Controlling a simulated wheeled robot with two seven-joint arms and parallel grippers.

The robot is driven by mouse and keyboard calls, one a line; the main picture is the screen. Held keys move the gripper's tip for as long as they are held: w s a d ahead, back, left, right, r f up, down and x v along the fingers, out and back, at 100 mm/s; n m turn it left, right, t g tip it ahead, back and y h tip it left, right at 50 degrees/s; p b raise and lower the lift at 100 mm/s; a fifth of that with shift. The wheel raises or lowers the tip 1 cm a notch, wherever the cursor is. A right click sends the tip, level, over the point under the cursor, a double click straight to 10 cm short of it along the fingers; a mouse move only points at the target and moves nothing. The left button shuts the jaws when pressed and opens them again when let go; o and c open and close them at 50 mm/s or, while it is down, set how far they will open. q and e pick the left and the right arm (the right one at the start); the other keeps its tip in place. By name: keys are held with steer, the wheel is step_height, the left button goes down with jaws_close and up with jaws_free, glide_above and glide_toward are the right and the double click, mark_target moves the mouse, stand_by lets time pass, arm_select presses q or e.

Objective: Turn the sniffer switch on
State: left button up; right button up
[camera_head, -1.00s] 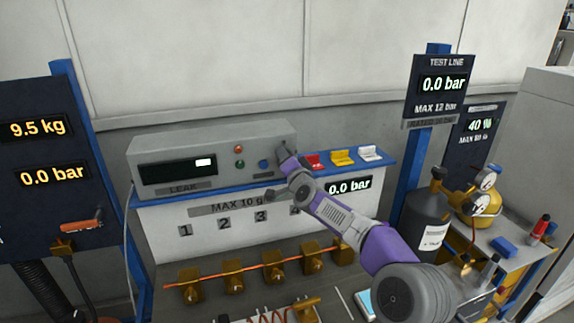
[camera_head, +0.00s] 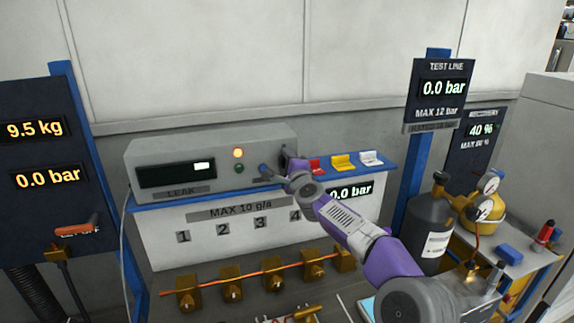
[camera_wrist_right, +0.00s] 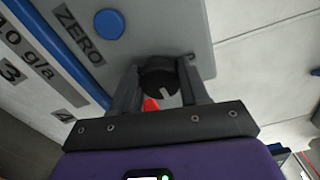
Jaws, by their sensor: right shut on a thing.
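The grey leak sniffer box (camera_head: 215,150) stands on the shelf with a dark display, a LEAK label and two small lamps. My right gripper (camera_head: 284,168) is at the right end of the box front. In the right wrist view its two fingers (camera_wrist_right: 160,82) are shut around a round black knob switch (camera_wrist_right: 162,74) with a pale mark. In the head view the gripper hides this knob. My left gripper is not in view.
The blue ZERO button (camera_wrist_right: 110,24) is beside the knob on the box front. Red, yellow (camera_head: 343,162) and white blocks sit on the shelf right of the box. Brass valves (camera_head: 233,289) line up below. A dark gas cylinder (camera_head: 428,235) stands at the right.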

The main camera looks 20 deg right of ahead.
steer(key=shift+a+f+m, duration=0.1)
steer(key=shift+a+m, duration=0.2)
steer(key=shift+m, duration=0.1)
steer(key=o, duration=1)
steer(key=shift+o, duration=0.2)
steer(key=shift+d, duration=0.1)
steer(key=s+b, duration=0.3)
steer(key=s, duration=0.4)
steer(key=shift+s, duration=0.3)
steer(key=shift+d, duration=0.1)
